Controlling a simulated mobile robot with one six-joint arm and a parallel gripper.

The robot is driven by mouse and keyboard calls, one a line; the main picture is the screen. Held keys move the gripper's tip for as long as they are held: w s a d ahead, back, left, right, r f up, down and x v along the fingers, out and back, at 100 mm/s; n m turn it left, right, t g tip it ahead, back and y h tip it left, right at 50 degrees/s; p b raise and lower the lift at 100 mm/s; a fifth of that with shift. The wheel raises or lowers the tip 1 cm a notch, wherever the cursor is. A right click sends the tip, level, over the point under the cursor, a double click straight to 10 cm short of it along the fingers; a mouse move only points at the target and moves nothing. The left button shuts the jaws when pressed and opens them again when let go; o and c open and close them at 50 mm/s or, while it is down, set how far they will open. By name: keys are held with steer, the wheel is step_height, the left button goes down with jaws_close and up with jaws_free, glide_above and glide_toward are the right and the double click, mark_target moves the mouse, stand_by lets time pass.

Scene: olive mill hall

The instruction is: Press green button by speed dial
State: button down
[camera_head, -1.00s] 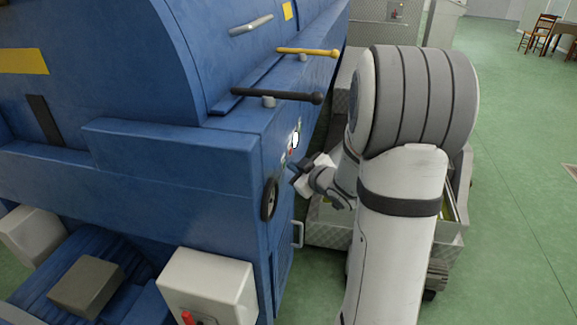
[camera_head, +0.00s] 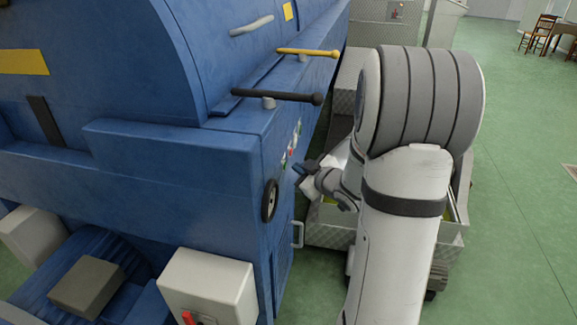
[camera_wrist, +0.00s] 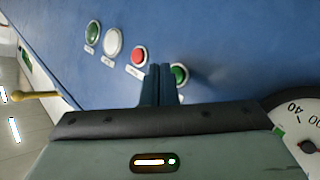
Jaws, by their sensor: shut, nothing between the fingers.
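The green button (camera_wrist: 180,75) by the speed dial shows in the wrist view, just right of my fingertips and partly hidden by them. The speed dial (camera_wrist: 302,128) is a white-faced gauge at the right edge, cut off by the frame. My gripper (camera_wrist: 161,68) is shut and empty, its dark fingers pointing at the blue panel between the red button (camera_wrist: 138,55) and this green button. Contact cannot be told. In the head view, my gripper (camera_head: 303,169) stands apart from the panel, right of the dial (camera_head: 270,200), which is seen edge-on.
A white button (camera_wrist: 113,42) and another green button (camera_wrist: 92,32) continue the row to the upper left. A black-knobbed lever (camera_head: 280,96) and a yellow lever (camera_head: 308,52) stick out above the panel. A metal bin (camera_head: 325,225) stands below my gripper.

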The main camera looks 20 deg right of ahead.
steer(key=s+d, duration=0.2)
steer(key=d+p, duration=0.1)
steer(key=d, duration=0.1)
steer(key=shift+s+d, duration=0.1)
steer(key=shift+s, duration=0.3)
steer(key=shift+r, duration=0.1)
stand_by(0.6)
steer(key=s+a+r+m+g+h+p, duration=0.3)
steer(key=s+r+m+g+h, duration=0.1)
steer(key=s+r+m+h, duration=0.15)
steer(key=s+a+r+m+g+y+p, duration=0.1)
steer(key=s+a+g, duration=0.2)
steer(key=s+a, duration=0.4)
steer(key=s+a+r+m+g+y+p, duration=0.1)
steer(key=s+a+g, duration=0.3)
steer(key=s, duration=0.7)
steer(key=a+r, duration=0.1)
steer(key=a, duration=0.1)
steer(key=shift+s+a+g, duration=0.3)
steer(key=shift+a, duration=0.1)
